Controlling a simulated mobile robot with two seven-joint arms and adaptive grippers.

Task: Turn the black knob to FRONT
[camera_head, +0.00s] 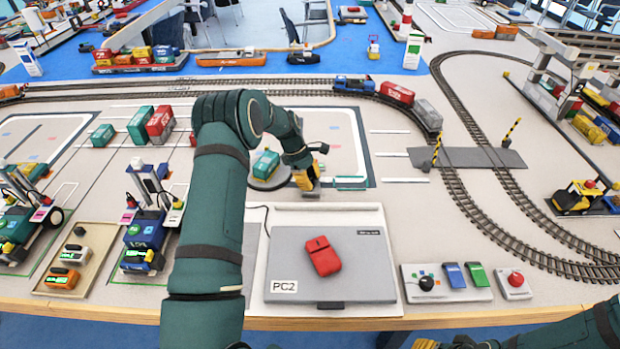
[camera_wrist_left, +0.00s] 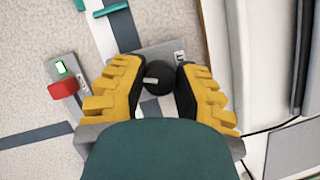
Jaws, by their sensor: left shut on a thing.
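The black knob (camera_wrist_left: 160,74) shows in the left wrist view, round, with a white pointer mark, on a grey plate (camera_wrist_left: 140,56). Its labels are too small to read. My left gripper (camera_head: 306,180) is behind the laptop in the head view and hides the knob there. In the left wrist view, its yellow fingers (camera_wrist_left: 158,84) stand on both sides of the knob and are shut on it. My right gripper (camera_head: 445,343) shows only as a yellow bit at the bottom edge of the head view; its fingers cannot be made out.
A turntable (camera_head: 282,180) with a teal container (camera_head: 265,164) is close left of the gripper.

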